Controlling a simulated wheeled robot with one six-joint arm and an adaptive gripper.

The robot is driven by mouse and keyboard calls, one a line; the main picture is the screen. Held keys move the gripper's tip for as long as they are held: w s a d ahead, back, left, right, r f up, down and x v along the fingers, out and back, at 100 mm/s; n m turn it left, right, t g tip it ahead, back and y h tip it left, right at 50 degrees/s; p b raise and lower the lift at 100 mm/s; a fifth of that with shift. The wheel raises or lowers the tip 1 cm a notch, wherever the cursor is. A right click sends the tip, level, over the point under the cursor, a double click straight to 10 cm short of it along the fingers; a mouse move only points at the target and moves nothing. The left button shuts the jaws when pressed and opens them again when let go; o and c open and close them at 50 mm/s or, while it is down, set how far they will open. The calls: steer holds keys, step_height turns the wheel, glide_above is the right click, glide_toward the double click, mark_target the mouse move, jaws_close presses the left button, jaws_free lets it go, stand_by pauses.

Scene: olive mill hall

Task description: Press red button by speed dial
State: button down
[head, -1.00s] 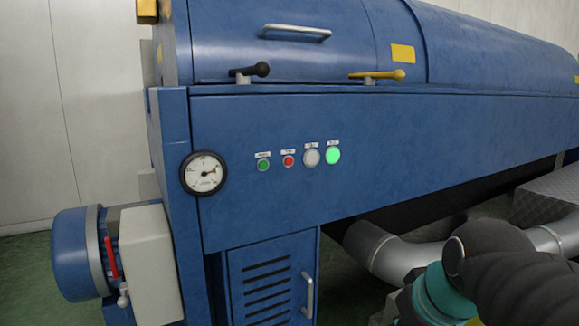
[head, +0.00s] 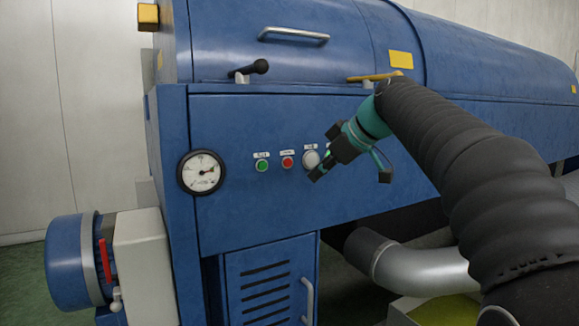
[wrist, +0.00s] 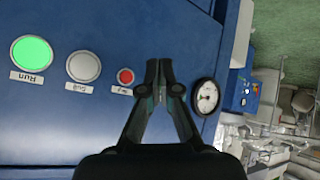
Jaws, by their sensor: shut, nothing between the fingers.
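The red button (head: 287,162) sits on the blue machine's front panel, between a green button (head: 262,165) and a white round lamp (head: 310,159). The round white-faced dial (head: 201,172) is to their left. In the wrist view the red button (wrist: 125,76) is just left of my gripper's fingertips (wrist: 159,68), and the dial (wrist: 206,97) is to their right. My gripper (head: 317,175) is shut and empty, in front of the panel by the white lamp in the head view. The green button is hidden behind the fingers in the wrist view.
A black-knobbed lever (head: 250,69) and a yellow lever (head: 375,76) stick out above the panel. A grey pipe (head: 420,269) lies below. The panel beneath the buttons is clear.

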mark_target(288, 163)
steer(key=shift+w, duration=0.1)
steer(key=shift+w+a+p, duration=0.8)
steer(key=shift+w+p, duration=0.15)
steer(key=shift+w, duration=0.2)
steer(key=shift+w+a+p, duration=0.85)
steer(key=shift+w+p, duration=0.1)
steer(key=shift+w, duration=0.25)
steer(key=shift+w+a+p, duration=0.8)
steer(key=shift+w+p, duration=0.15)
steer(key=shift+w, duration=0.2)
steer(key=shift+w, duration=0.1)
steer(key=shift+w+a+p, duration=0.25)
steer(key=shift+p, duration=0.05)
steer(key=shift+w+a+p, duration=0.2)
steer(key=shift+w+p, duration=0.1)
steer(key=shift+d, duration=0.1)
steer(key=shift+s+d+b, duration=0.35)
steer(key=shift+s+b, duration=0.25)
steer(key=shift+s, duration=0.05)
